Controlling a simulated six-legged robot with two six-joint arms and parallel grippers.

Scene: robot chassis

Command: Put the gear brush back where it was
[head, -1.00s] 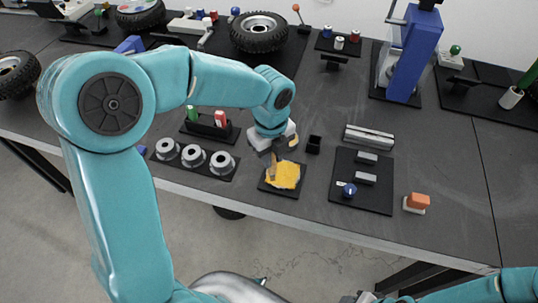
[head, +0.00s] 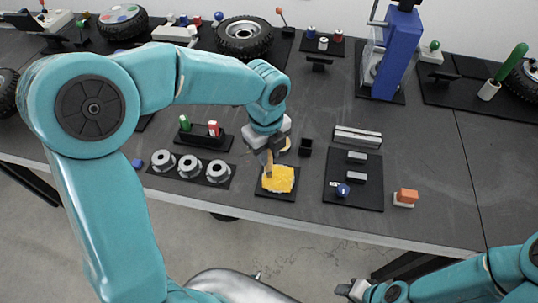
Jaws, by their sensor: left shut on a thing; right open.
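My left gripper (head: 268,152) points down and is shut on a slim tan-brown thing, which looks like the gear brush (head: 268,168). The brush stands nearly upright, its lower end at the left part of a yellow patch (head: 282,181). I cannot tell whether it touches the patch. A small black open holder (head: 305,147) stands just right of the gripper and looks empty. My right gripper (head: 350,290) is open and low at the bottom edge, in front of the table.
Three grey gears (head: 190,163) sit on a tray left of the plate. Behind them is a rack (head: 205,138) with green and red items. On the right are a metal rail (head: 357,137), a black mat (head: 352,195) with small parts, and an orange-topped block (head: 405,197).

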